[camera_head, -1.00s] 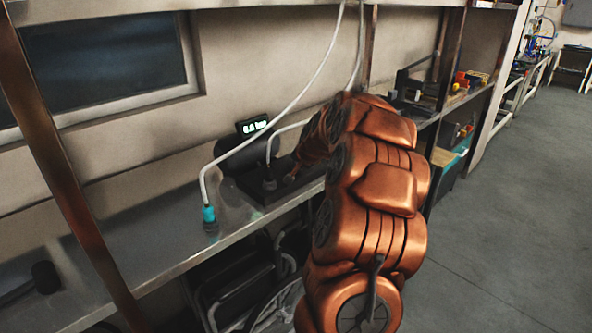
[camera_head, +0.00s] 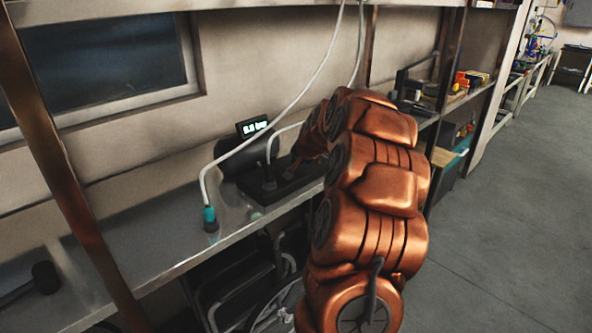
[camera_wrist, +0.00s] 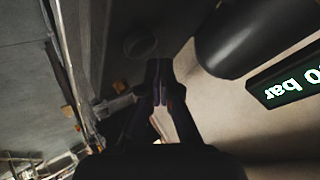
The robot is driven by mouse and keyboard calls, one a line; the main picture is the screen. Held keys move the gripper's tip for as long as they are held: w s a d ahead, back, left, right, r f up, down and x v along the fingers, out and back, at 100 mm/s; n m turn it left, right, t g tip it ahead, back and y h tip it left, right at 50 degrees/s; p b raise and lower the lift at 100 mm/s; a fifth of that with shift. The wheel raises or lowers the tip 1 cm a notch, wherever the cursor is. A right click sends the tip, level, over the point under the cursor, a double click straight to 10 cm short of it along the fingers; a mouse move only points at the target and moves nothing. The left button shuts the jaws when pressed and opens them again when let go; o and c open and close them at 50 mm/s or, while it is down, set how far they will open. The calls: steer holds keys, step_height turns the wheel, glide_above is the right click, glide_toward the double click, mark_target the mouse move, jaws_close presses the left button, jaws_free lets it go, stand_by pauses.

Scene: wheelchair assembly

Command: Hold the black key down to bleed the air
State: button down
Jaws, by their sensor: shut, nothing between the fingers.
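A black unit (camera_head: 285,190) sits on the metal bench, with a dark cylinder (camera_wrist: 255,35) behind it. Its lit display (camera_head: 252,126) shows a bar reading; the wrist view shows "0 bar" on the display (camera_wrist: 292,83), partly cut off. My gripper (camera_wrist: 165,68) is shut and empty, its fingertips close together over the dark surface. A dark round shape (camera_wrist: 140,45) lies just beyond the tips; I cannot tell if it is the black key or whether the tips touch anything.
A white hose (camera_head: 275,110) runs to a teal-collared fitting (camera_head: 210,218) on the bench (camera_head: 150,250). A second hose bends to the black unit. A wheelchair (camera_head: 240,300) stands under the bench. Floor at right is clear.

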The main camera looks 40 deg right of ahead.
mark_target(297, 170)
steer(key=shift+r+p, duration=0.5)
steer(key=shift+r, duration=2)
